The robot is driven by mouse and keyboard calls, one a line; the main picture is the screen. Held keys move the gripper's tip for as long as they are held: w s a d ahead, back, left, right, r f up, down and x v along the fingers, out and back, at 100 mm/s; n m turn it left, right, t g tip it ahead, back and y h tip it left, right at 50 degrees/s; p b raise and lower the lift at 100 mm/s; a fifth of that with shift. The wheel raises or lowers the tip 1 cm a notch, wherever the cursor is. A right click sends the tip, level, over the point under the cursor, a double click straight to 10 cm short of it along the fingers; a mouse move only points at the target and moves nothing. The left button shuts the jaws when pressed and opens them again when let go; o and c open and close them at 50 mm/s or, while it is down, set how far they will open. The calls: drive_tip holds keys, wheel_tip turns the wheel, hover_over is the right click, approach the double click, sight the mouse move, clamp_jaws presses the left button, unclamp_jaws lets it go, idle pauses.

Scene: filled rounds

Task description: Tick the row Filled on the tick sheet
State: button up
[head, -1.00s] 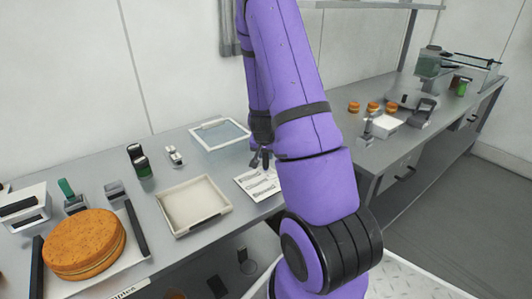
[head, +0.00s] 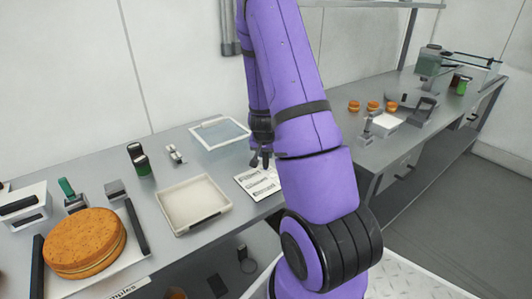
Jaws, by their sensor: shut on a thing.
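The tick sheet (head: 262,190), white with dark printed marks, lies on the grey bench just right of the cream tray. Its row words are too small to read, and I cannot tell whether a tick is on it. My gripper (head: 260,162) is just above the sheet's far edge, pointing down. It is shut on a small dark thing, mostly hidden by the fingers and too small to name. I cannot tell whether its tip touches the paper. My purple arm hides what lies right of the sheet.
The empty cream tray (head: 163,208) and a blue-bottomed clear tray (head: 203,146) stand close by. A large filled round biscuit (head: 84,240) sits on a white board at the left. Several small rounds (head: 373,106) stand on the right bench.

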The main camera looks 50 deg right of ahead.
drive_tip(key=shift+r, duration=3.45)
